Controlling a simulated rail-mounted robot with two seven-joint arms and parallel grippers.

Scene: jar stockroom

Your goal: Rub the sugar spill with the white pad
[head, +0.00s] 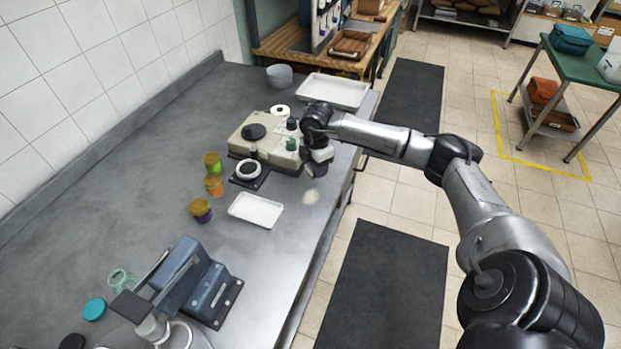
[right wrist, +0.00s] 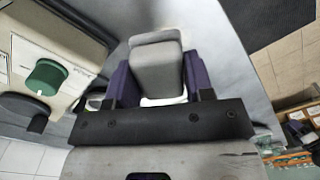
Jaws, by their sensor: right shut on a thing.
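My right gripper (head: 319,168) reaches in from the right over the counter, beside the beige machine; its purple fingers point down. In the right wrist view the gripper (right wrist: 158,85) is shut on the white pad (right wrist: 156,62), a pale grey-white block between the purple fingers. In the head view the pad is mostly hidden by the gripper. A small pale patch (head: 311,196), which looks like the sugar spill, lies on the counter just below the gripper in the picture, near the front edge. I cannot tell whether the pad touches the counter. My left gripper is not in view.
The beige machine (head: 262,139) with dark knobs stands close left of the gripper. A small white tray (head: 256,210) lies left of the spill, with several coloured jars (head: 201,209) beyond. A larger white tray (head: 332,91) is behind. A blue press (head: 203,284) stands at the near left.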

